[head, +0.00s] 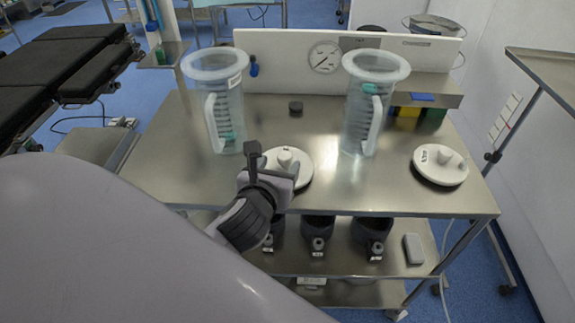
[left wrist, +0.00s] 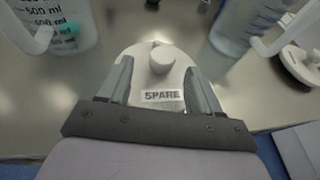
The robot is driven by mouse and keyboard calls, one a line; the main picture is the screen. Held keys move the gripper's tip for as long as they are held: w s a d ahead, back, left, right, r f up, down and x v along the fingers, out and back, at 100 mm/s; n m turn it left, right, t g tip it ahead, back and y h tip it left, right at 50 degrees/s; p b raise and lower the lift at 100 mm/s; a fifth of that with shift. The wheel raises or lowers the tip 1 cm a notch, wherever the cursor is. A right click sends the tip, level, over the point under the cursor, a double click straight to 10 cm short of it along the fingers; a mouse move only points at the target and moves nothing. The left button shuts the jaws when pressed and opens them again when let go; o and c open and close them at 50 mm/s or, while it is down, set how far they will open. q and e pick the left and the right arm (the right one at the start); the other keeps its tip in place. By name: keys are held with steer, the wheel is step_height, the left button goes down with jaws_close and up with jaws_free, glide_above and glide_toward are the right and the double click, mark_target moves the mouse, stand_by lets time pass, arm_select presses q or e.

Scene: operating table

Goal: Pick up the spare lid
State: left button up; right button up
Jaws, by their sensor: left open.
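The spare lid (head: 303,166) is a white disc with a raised knob, lying flat on the steel table top. In the left wrist view the lid (left wrist: 158,54) carries a label reading SPARE. My left gripper (head: 270,168) is open at the lid's near side. In the left wrist view its two fingers (left wrist: 158,90) stand to the left and right of the lid's near part, with the knob ahead, beyond the label. I cannot tell whether the fingers touch the lid. My right gripper does not show.
A clear jug (head: 222,115) stands behind and left of the lid, another jug (head: 366,120) behind and right. A second white lid (head: 440,165) lies at the right. A small black cap (head: 296,107) sits behind. The steel table (head: 165,165) is bare at the left.

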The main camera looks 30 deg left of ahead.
mark_target(283, 161)
arm_select(q)
steer(key=shift+x, duration=2.6)
steer(key=shift+d+r, duration=0.1)
steer(key=shift+r, duration=0.05)
steer(key=c, duration=1.1)
